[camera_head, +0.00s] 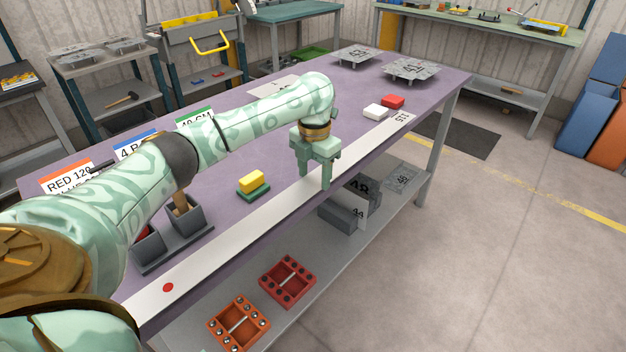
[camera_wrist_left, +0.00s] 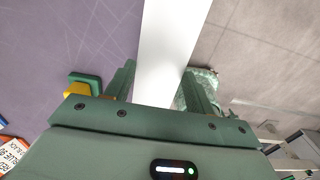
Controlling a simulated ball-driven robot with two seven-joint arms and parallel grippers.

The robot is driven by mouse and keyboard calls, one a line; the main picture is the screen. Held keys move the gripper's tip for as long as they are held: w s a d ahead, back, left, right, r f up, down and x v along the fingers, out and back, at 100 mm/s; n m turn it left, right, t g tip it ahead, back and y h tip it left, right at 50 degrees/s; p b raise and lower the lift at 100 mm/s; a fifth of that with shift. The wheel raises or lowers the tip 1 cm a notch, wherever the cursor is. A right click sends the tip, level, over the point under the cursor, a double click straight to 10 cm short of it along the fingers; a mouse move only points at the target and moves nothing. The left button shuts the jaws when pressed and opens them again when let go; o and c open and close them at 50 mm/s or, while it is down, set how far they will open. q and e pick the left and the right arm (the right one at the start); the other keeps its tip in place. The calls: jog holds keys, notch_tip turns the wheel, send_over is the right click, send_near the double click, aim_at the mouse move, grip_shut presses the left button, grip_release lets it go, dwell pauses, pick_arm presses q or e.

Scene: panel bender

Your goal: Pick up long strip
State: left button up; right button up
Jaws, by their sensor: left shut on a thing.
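The long strip (camera_head: 240,217) is a long white flat piece along the front edge of the purple table. It has a red dot at its near end and the print "S15" at its far end. My left gripper (camera_head: 325,180) points down over the strip's middle, shut on it. In the left wrist view the strip (camera_wrist_left: 172,45) runs between the two fingers of my left gripper (camera_wrist_left: 160,88). Whether the strip is clear of the tabletop I cannot tell. My right gripper does not show.
Orange (camera_head: 238,322) and red trays (camera_head: 287,280) sit on the lower shelf. Floor at right is open.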

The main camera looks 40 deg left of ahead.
pick_arm(q)
notch_tip(320, 180, up, 24)
jog(key=p, duration=1)
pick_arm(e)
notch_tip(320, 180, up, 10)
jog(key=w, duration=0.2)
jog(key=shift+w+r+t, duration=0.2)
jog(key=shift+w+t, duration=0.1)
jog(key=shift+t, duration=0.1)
